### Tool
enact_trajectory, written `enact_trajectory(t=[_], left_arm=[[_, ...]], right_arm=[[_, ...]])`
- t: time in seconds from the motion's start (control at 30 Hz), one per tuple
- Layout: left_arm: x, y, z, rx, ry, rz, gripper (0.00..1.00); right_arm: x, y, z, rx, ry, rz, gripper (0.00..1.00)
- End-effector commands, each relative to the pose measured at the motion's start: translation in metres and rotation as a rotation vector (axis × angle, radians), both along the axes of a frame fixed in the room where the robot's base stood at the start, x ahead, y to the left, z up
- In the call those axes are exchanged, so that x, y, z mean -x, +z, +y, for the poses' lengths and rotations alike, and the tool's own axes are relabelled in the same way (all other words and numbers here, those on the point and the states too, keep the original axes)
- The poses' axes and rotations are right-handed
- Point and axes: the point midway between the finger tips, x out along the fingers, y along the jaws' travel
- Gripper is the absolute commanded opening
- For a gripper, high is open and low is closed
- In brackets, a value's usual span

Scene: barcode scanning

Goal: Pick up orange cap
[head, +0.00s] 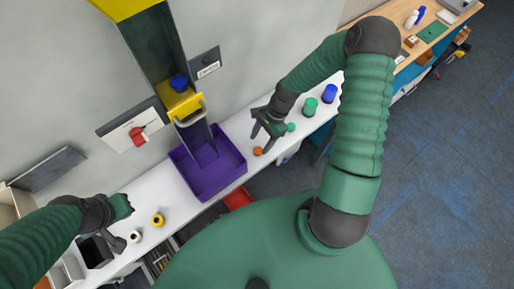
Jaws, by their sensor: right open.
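The orange cap (258,151) is a small round piece lying on the white bench, just right of the purple bin. My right gripper (266,134) is directly above and beside it, with its jaws open and nothing visible between them. One dark finger reaches down close to the cap; I cannot tell whether they touch. My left gripper (122,225) is at the lower left over the bench, far from the cap, and its jaw opening is unclear.
The purple bin (230,175) stands under a yellow dispenser (179,102) holding a blue cap (179,83). Green (310,107) and blue (329,93) pieces stand right of my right gripper. A yellow ring (158,220) and a white piece (135,236) lie near my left gripper.

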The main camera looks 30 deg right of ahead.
Motion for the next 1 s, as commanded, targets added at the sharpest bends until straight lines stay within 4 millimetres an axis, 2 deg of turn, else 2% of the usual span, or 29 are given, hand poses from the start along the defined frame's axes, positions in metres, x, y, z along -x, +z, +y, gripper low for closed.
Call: enact_trajectory(t=[0.03,0.07,0.2,0.43,0.83,0.87,1.0], left_arm=[[0.000,0.012,0.000,0.000,0.000,0.000,0.00],[0.000,0.016,0.000,0.000,0.001,-0.001,0.00],[0.000,0.017,0.000,0.000,0.001,-0.001,0.00],[0.000,0.016,0.000,0.000,0.000,0.000,0.00],[0.000,0.016,0.000,0.000,0.000,0.000,0.00],[0.000,0.016,0.000,0.000,0.000,0.000,0.00],[0.000,0.016,0.000,0.000,0.000,0.000,0.00]], right_arm=[[0.004,-0.002,0.006,-0.006,0.000,0.006,0.56],[0.006,-0.007,0.008,-0.007,0.001,0.005,0.56],[0.005,-0.029,0.012,-0.005,-0.001,0.004,0.56],[0.004,-0.033,0.012,-0.003,-0.001,0.003,0.56],[0.005,-0.032,0.013,-0.001,-0.001,0.003,0.03],[0.005,-0.032,0.013,-0.001,-0.001,0.003,0.00],[0.004,-0.033,0.012,-0.003,-0.001,0.003,0.00]])
